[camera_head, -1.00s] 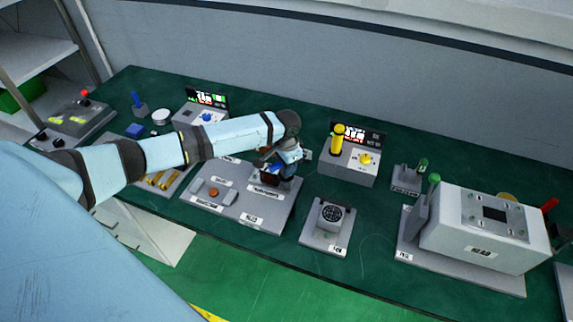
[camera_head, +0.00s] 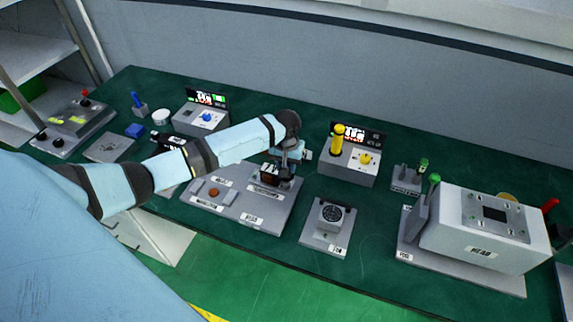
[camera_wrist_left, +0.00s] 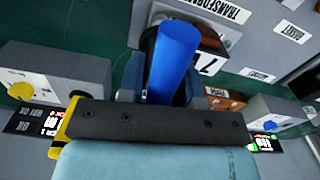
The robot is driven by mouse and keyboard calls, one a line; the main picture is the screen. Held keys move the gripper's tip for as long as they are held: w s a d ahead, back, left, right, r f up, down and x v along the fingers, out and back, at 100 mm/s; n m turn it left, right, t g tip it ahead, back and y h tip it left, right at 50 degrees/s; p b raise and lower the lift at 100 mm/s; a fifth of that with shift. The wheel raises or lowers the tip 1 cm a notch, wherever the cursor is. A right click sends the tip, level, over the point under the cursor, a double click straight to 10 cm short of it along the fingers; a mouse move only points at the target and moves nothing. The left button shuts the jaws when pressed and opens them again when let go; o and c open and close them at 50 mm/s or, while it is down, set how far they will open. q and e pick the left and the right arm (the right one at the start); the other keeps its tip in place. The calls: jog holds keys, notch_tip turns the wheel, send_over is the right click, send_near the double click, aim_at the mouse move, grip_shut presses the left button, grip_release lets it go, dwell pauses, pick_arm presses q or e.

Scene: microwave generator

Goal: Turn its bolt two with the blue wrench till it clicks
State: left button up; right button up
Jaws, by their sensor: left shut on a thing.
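My left gripper (camera_head: 290,172) is over the grey base plate (camera_head: 238,211), by the "TRANSFORMER" label (camera_head: 266,191). In the left wrist view its jaws (camera_wrist_left: 165,88) are closed around the blue wrench's handle (camera_wrist_left: 174,58), a thick blue cylinder. The wrench's working end is hidden, and in the head view the wrench is hidden by the arm and gripper. A dark block with an orange-brown side (camera_head: 270,174) sits beside the gripper on the plate. I cannot make out bolt two or whether the wrench touches it. My right gripper is not in view.
A station with a yellow handle and yellow knob (camera_head: 349,160) stands right of the gripper. One with a blue knob (camera_head: 203,120) is behind the arm.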

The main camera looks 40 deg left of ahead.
pick_arm(q)
jog(key=shift+n, duration=0.3)
jog(key=n, duration=0.4)
jog(key=m, duration=0.4)
dwell(0.3)
jog(key=m, duration=0.5)
dwell(0.3)
